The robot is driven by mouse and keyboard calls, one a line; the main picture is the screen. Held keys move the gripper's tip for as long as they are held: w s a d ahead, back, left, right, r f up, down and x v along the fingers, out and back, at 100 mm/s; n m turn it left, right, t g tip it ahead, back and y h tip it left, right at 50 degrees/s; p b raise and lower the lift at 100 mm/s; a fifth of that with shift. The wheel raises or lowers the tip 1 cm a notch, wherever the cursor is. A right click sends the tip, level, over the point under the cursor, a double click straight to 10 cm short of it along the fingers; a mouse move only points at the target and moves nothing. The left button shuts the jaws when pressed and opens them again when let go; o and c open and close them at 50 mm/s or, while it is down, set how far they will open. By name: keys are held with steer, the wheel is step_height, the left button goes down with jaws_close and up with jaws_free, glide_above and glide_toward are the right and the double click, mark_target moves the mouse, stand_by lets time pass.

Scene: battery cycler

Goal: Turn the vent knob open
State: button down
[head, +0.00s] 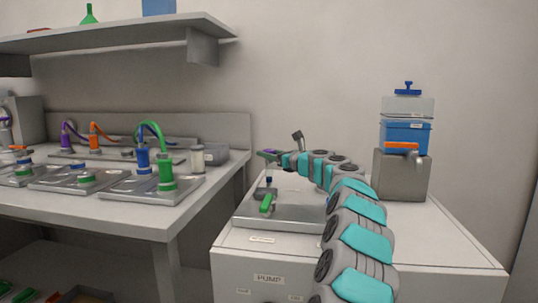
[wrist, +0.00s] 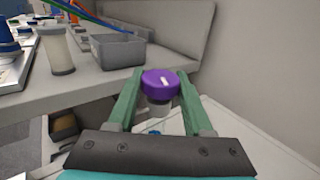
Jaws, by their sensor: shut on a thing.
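A purple round knob (wrist: 160,82) with a white pointer mark on top sits between the two green fingers of my gripper (wrist: 159,86) in the wrist view. The fingers press on its left and right sides. The white mark runs nearly away from the wrist, slightly tilted. A pale stem shows under the knob. In the head view my gripper (head: 271,157) is above the metal tray on the pump cabinet, and the knob is mostly hidden by the fingers. I see no label naming the knob.
A green lever (head: 267,204) stands on the metal tray (head: 295,216) below my gripper. The cabinet labelled PUMP (head: 268,279) carries a grey unit with a blue tank (head: 405,136) to the right. A workbench with plates and hoses, a jar (wrist: 58,50) and a grey bin (wrist: 118,50) lies left.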

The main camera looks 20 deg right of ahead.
steer(key=shift+r, duration=0.1)
steer(key=shift+c, duration=1.5)
jaws_free()
steer(key=v, duration=0.7)
steer(key=shift+s+d+b, duration=0.15)
steer(key=shift+s+b, duration=0.2)
steer(key=shift+b, duration=0.1)
